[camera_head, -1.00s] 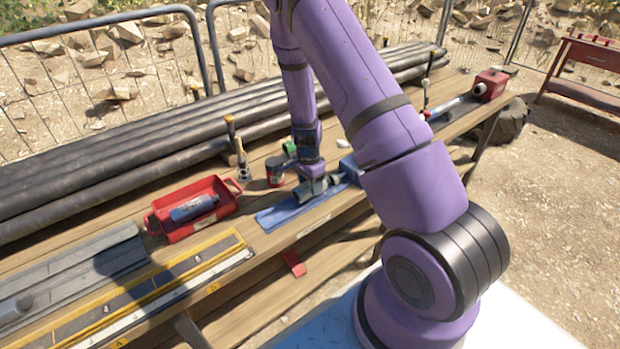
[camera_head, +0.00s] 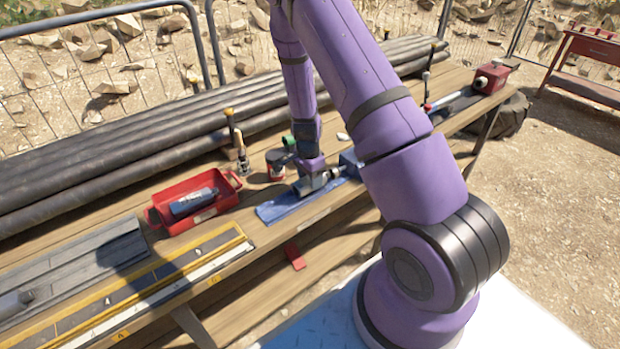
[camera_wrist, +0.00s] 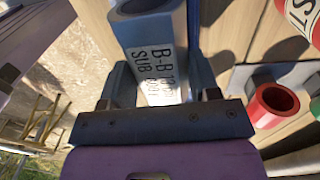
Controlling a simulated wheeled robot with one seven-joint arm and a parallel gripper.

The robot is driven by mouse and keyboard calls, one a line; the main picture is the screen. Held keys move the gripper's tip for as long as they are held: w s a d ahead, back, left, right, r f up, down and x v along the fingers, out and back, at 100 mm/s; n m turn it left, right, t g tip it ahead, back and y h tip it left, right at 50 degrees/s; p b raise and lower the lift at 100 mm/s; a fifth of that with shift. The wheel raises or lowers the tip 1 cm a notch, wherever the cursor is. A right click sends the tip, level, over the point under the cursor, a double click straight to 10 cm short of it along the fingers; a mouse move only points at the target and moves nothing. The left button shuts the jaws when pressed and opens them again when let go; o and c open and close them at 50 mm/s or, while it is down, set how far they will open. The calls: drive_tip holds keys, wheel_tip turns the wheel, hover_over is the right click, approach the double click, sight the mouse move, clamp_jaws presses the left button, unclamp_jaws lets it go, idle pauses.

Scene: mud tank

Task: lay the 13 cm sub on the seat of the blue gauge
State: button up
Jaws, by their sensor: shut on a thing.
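My gripper (camera_head: 312,167) is shut on a grey cylindrical sub (camera_wrist: 148,38). In the wrist view the sub lies between both fingers, with black lettering "B-B" and "SUB" facing the camera and its open bore at the top; the length marking is hard to read. In the head view the sub (camera_head: 314,184) lies low over the blue gauge (camera_head: 278,209), a flat blue plate with a blue block (camera_head: 349,160) at its right, partly hidden by my arm. I cannot tell whether the sub touches the gauge.
A red tray (camera_head: 157,217) holding a blue-grey cylinder (camera_head: 194,202) stands left on the wooden bench. Long dark pipes (camera_head: 120,150) line the back. A yellow-edged rule (camera_head: 150,285) lies front left.

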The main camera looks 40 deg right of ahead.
drive_tip(key=shift+f, duration=0.45)
idle(0.3)
drive_tip(key=o, duration=1.7)
drive_tip(key=shift+r, duration=0.1)
drive_tip(key=shift+r, duration=3.45)
